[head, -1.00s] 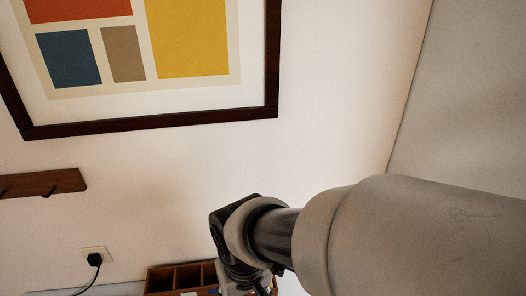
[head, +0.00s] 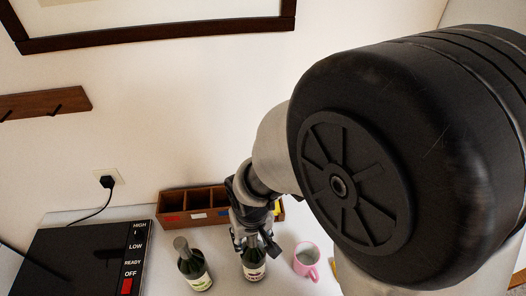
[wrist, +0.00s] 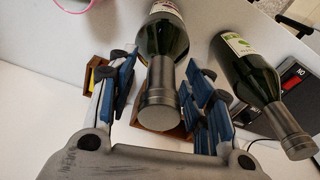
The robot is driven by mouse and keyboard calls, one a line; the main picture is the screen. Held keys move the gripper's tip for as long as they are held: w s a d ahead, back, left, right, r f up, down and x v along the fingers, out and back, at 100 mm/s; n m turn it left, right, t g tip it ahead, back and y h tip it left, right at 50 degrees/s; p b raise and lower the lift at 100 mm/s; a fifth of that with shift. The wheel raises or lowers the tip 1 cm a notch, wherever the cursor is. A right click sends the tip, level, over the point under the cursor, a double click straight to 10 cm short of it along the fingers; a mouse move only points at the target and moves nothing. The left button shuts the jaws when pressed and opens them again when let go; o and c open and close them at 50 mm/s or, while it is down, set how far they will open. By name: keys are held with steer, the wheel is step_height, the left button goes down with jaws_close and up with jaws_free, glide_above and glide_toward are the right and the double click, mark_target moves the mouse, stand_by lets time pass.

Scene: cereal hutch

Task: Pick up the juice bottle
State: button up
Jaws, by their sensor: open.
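Two dark green bottles with grey caps stand on the white table; I cannot tell which is the juice bottle. One, with a white and red label (head: 254,272), stands below my gripper (head: 255,243). In the wrist view this bottle (wrist: 164,40) points its cap toward the camera, between the open fingers of my gripper (wrist: 160,85). The fingers flank its neck, and I cannot tell whether they touch it. The other bottle, with a green and white label (head: 194,268), stands to the left; it also shows right of the fingers in the wrist view (wrist: 246,75).
A pink mug (head: 306,259) stands close to the right of the gripper. A wooden compartment box (head: 180,208) sits behind, against the wall. A black appliance with a red switch (head: 85,262) lies at the left, its cord running to a wall socket (head: 106,178).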

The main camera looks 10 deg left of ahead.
steer(key=shift+f, duration=0.35)
jaws_close()
stand_by(0.4)
steer(key=shift+w+r, duration=0.1)
stand_by(0.5)
